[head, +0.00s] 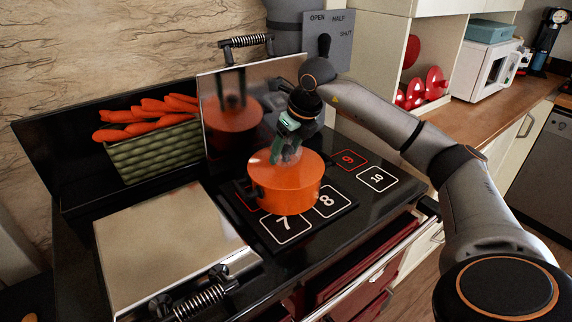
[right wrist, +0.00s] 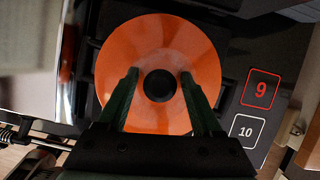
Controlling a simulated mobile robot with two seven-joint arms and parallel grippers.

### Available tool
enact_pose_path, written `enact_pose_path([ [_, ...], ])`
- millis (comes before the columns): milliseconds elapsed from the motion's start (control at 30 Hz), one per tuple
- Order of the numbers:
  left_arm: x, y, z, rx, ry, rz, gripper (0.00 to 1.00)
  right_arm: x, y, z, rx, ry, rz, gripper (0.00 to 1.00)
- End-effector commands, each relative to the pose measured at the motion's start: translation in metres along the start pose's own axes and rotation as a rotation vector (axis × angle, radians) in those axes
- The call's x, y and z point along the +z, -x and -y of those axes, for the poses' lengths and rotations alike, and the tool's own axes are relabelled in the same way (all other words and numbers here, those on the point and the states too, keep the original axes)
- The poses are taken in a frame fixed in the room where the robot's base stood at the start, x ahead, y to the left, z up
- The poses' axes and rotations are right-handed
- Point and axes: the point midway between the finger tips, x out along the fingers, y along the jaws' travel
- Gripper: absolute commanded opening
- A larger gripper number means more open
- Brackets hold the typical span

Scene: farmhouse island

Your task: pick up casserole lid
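The orange casserole (head: 287,193) stands on the dark cooktop, by the tiles marked 7 and 8. Its orange lid (head: 312,162) is on top. In the right wrist view the round lid (right wrist: 158,45) fills the middle, with a dark knob (right wrist: 159,85) at its centre. My right gripper (head: 289,150) points down over the lid. In the right wrist view its two green fingers (right wrist: 160,75) are apart, one on each side of the knob, with gaps between. How high the fingertips are relative to the knob is hard to tell. My left gripper is not in view.
A raised shiny hotplate cover (head: 213,110) stands behind the casserole; a closed cover (head: 170,245) lies at left. A green woven basket (head: 155,152) of carrots is at back left. Cooktop to the right, by tiles 9 and 10 (head: 377,179), is clear.

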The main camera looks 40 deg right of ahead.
Motion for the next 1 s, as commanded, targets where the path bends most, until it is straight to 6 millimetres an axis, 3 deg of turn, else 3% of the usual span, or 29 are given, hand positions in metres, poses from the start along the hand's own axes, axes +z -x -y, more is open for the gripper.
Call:
enact_pose_path([
  [67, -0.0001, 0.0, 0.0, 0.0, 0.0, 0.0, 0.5, 0.0001, 0.0003, 0.0, 0.0, 0.0, 0.0, 0.57],
  [567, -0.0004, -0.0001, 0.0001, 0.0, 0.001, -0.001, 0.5, 0.0001, 0.0006, 0.0002, 0.0, 0.0, 0.0, 0.01],
  [1000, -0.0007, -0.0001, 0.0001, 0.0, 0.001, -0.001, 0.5, 0.0008, 0.0016, 0.0003, 0.0, -0.001, 0.003, 0.0],
])
